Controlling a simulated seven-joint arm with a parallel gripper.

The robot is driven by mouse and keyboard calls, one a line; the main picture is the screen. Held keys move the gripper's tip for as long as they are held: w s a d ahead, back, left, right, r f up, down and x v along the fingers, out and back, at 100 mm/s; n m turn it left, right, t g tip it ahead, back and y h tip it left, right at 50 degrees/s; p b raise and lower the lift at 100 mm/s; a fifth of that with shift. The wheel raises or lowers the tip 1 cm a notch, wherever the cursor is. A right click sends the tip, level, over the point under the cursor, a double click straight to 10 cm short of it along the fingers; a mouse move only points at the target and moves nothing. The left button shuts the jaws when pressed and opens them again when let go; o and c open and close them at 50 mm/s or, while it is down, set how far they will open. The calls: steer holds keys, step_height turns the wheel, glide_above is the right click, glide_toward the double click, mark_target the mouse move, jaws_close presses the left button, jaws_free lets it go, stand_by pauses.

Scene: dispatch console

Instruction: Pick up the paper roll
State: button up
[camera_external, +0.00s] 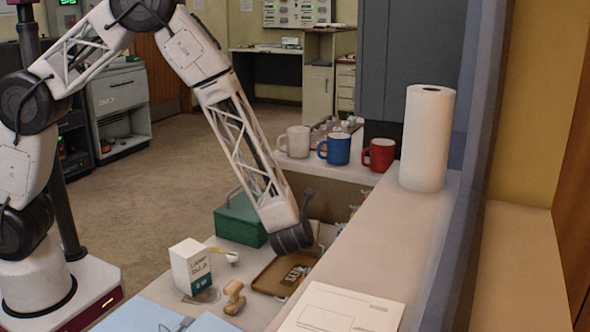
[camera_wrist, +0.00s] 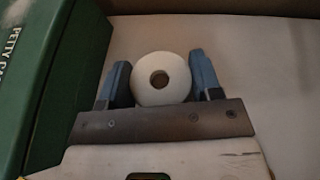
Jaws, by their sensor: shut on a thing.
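A small white paper roll (camera_wrist: 145,92) with a brown core hole shows end-on in the wrist view. My gripper (camera_wrist: 158,68) has one blue-grey finger on each side of it and is shut on the roll. In the external view, the end of my arm points down beside the green cash box, behind the raised counter. My fingers and the small roll are hidden there. I cannot tell whether the roll touches the surface below.
The green cash box (camera_external: 238,220) stands close left of my gripper. A brown tray (camera_external: 268,282), white carton (camera_external: 190,265) and wooden stamp (camera_external: 234,297) are nearby. A tall paper-towel roll (camera_external: 427,140) and mugs (camera_external: 337,149) stand on the raised counter (camera_external: 400,230).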

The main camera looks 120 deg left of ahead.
steer(key=shift+r, duration=0.1)
steer(key=shift+r, duration=4.9)
